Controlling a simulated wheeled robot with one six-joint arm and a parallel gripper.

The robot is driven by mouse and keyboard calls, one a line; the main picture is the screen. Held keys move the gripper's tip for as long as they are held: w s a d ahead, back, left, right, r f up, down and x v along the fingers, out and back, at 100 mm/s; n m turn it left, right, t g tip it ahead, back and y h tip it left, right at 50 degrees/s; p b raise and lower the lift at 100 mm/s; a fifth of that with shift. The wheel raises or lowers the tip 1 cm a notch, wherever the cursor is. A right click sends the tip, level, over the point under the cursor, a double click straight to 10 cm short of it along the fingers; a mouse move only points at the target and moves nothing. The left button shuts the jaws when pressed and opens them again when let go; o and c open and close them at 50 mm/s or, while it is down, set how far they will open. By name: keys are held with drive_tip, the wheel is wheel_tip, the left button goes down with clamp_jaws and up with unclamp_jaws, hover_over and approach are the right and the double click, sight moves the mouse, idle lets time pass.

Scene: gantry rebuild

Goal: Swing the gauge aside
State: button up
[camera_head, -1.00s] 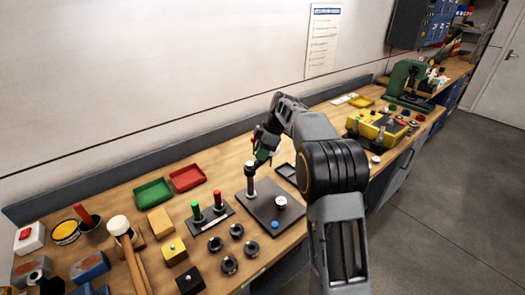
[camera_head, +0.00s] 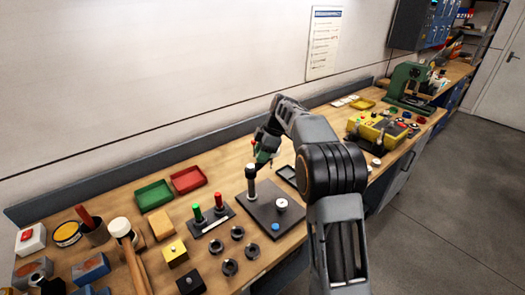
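A dark square base plate (camera_head: 262,212) lies on the bench. An upright dark post (camera_head: 251,188) with a pale top stands at its back left. A small silver round piece (camera_head: 282,204) and a blue button (camera_head: 276,227) sit on the plate, right of the post. My gripper (camera_head: 262,158) hangs just above and right of the post top, with small green and red parts by it. I cannot make out a gauge dial or whether the gripper touches the gauge. The fingers are too small and dark to tell if they are open or shut.
A stand with green and red pegs (camera_head: 212,219) and several black rings (camera_head: 230,267) are left of the plate. Green (camera_head: 153,195) and red (camera_head: 188,180) trays lie behind. A dark tray (camera_head: 287,176) lies right of the post. A yellow box (camera_head: 378,132) stands further right.

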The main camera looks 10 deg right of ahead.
drive_tip(key=p+v, duration=0.1)
drive_tip(key=v, duration=1.2)
drive_tip(key=shift+r, duration=0.45)
